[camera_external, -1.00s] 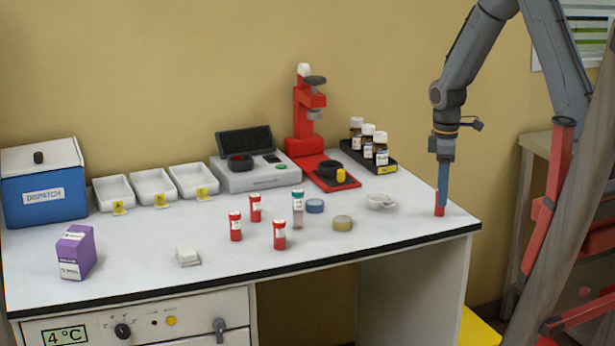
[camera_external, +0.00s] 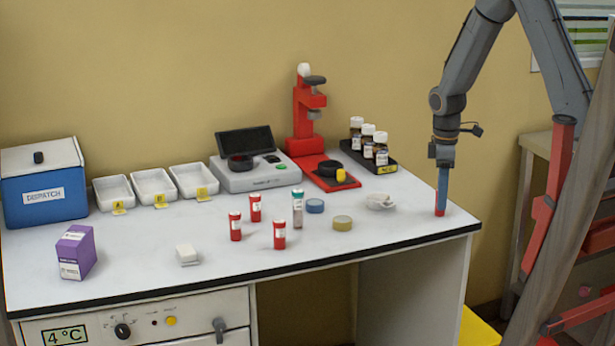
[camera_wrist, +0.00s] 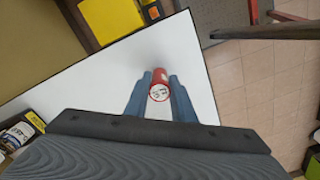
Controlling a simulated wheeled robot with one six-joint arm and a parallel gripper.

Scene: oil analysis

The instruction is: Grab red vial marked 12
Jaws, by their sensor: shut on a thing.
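A red vial (camera_external: 439,211) stands at the right end of the white bench, near its front corner. In the wrist view the red vial (camera_wrist: 160,77) shows a round white label on its top, whose mark is too small to read surely. My gripper (camera_external: 442,206) points down over it, and its blue fingers (camera_wrist: 158,90) are shut on the vial's two sides. Three other red vials stand mid-bench: one at the left (camera_external: 235,226), one behind (camera_external: 255,208) and one in front (camera_external: 279,235). Their marks are not legible.
A rack of brown bottles (camera_external: 380,164) stands behind. The bench's right edge (camera_external: 470,226) is close by.

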